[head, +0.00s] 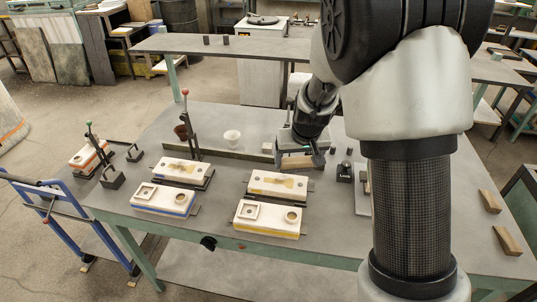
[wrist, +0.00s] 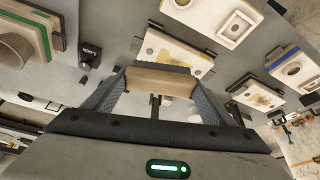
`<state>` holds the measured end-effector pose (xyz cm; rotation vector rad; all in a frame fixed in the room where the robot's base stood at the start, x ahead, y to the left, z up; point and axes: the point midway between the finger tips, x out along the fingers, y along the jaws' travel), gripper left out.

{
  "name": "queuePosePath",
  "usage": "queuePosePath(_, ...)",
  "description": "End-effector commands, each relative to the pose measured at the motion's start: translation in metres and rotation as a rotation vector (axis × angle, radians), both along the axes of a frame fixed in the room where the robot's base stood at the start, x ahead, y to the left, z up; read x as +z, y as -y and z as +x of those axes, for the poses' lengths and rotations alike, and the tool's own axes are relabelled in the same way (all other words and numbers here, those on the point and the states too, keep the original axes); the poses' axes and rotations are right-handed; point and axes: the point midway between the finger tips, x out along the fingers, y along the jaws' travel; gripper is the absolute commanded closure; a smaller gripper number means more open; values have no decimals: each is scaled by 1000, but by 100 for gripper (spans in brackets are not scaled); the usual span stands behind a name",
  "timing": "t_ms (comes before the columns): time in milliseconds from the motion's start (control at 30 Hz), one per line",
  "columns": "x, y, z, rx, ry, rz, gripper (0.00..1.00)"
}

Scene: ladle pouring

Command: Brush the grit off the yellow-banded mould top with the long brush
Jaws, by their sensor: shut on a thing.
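My gripper (head: 303,160) is above the table, behind the mould halves. It is shut on a pale wooden bar, which looks like the back of the long brush (wrist: 160,81); no bristles can be made out. The bar spans the gap between both fingers in the wrist view. The yellow-banded mould half (head: 267,222), with a square pocket and a round hole, lies at the table's front. Just behind it lies a pale slab with a brown-yellow grit patch (head: 277,185), which also shows beyond the bar in the wrist view (wrist: 185,52). The bar appears apart from this slab.
A blue-banded half (head: 163,203) and another gritty slab (head: 182,171) lie to the left. A lever (head: 190,125), a white cup (head: 232,138) and a dark labelled block (head: 345,172) stand nearby. A green-banded mould (wrist: 30,38) shows in the wrist view. Wooden wedges (head: 507,240) lie right.

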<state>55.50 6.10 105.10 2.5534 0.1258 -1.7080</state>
Motion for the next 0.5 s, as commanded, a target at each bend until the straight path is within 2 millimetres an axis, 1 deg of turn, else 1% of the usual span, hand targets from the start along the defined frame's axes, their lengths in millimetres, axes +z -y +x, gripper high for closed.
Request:
queuePosePath(33,-12,-15,17,22,-2,-1,40)
queuePosePath(100,-22,-32,34,47,-4,2,40)
queuePosePath(200,-33,-51,52,77,-1,5,40)
queuePosePath(333,-42,-63,62,94,-2,9,40)
queuePosePath(500,-49,-65,63,96,-1,10,40)
